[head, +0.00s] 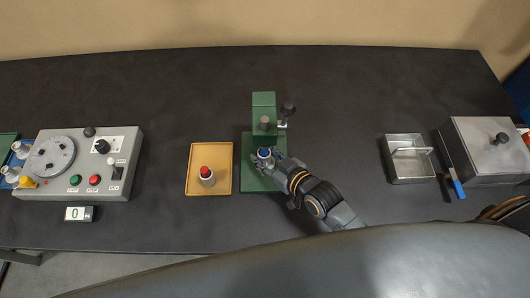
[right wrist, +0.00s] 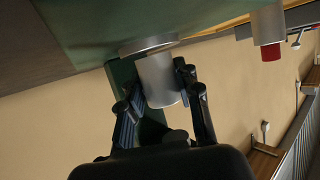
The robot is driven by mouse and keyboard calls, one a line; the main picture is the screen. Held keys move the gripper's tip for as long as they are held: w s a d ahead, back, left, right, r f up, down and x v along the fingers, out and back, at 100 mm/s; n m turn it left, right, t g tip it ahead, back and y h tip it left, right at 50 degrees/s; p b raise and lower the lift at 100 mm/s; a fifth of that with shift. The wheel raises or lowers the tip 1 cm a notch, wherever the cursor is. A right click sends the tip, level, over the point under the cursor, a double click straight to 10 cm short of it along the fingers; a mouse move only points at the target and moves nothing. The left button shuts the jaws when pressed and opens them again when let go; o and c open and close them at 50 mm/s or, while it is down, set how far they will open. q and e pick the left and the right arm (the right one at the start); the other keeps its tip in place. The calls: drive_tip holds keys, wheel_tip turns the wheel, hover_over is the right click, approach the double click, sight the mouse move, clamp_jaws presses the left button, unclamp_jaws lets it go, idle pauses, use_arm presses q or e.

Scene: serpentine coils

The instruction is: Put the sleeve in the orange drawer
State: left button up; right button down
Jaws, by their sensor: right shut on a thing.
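A silver cylindrical sleeve (right wrist: 160,80) stands at a round metal seat (right wrist: 148,45) on the green press base (head: 249,183). In the head view its top (head: 264,153) looks blue inside a pale rim. My right gripper (head: 268,158) is shut on it, with fingers on both sides in the right wrist view (right wrist: 165,95). I cannot tell whether the sleeve is clear of the seat. The orange-yellow tray (head: 195,184), the only orange container in view, lies left of the press and holds a pale cylinder with a red top (head: 206,176). My left gripper is not in view.
The green press column (head: 263,101) with a dark-knobbed lever (head: 288,109) rises behind the gripper. A grey control box (head: 134,150) is far left. A metal caddy (head: 410,174), a blue-handled tool (head: 457,187) and a lidded metal box (head: 480,135) are right. Dark tabletop between is clear.

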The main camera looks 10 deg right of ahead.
drive_tip(key=shift+f, duration=0.15)
drive_tip(key=shift+f, duration=0.15)
drive_tip(key=c, duration=0.9)
unclamp_jaws()
drive_tip(key=shift+c, duration=0.2)
drive_tip(key=shift+s, duration=0.1)
